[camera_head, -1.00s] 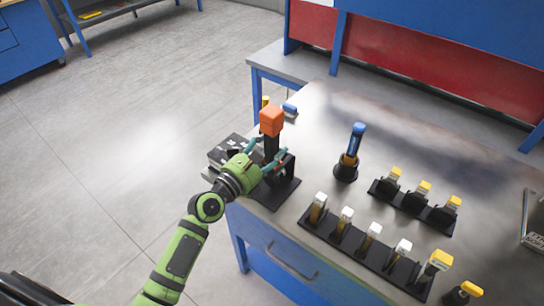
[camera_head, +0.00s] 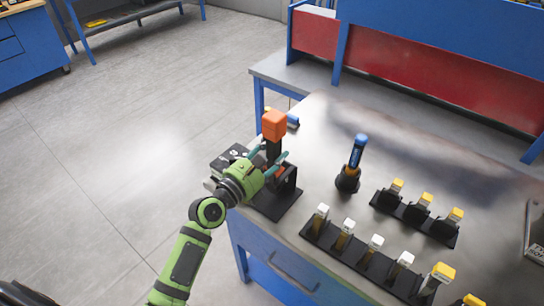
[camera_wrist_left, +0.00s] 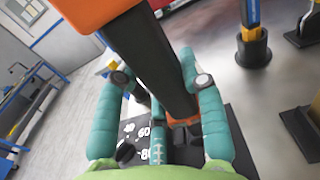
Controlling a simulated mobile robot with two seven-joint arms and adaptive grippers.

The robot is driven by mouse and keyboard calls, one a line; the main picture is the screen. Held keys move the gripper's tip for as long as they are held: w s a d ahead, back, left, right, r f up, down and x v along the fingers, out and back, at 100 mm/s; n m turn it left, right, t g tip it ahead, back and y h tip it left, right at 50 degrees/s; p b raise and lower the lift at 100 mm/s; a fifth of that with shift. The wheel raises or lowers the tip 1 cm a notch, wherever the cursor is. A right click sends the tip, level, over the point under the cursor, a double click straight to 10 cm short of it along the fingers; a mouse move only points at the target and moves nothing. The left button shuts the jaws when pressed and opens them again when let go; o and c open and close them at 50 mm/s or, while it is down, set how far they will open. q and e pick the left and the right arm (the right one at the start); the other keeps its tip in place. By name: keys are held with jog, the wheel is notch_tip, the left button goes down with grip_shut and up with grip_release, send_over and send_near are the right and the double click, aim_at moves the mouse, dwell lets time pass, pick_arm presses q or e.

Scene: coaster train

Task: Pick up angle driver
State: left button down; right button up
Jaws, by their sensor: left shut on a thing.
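The angle driver, with an orange block-shaped end (camera_head: 274,124) and a black shaft (camera_head: 273,152), stands upright at a black holder (camera_head: 280,203) on the near left corner of the workbench. My left gripper (camera_head: 271,155) is around the shaft below the orange end, shut on it. In the left wrist view the teal fingers lie on either side of the black shaft (camera_wrist_left: 154,60), with the orange end (camera_wrist_left: 95,12) at the top. My right gripper is not in view.
A blue-and-black driver (camera_head: 356,158) stands in a round holder to the right. Racks with white-capped (camera_head: 345,236) and yellow-capped (camera_head: 426,200) tools stand further right. A dark box with white markings (camera_head: 230,158) lies behind the gripper.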

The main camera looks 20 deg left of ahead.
pick_arm(q)
notch_tip(320, 180, up, 2)
jog(key=shift+r, duration=0.25)
jog(key=b+v, duration=0.4)
jog(key=v, duration=1.4)
jog(key=shift+b, duration=0.4)
jog(key=shift+f, duration=0.1)
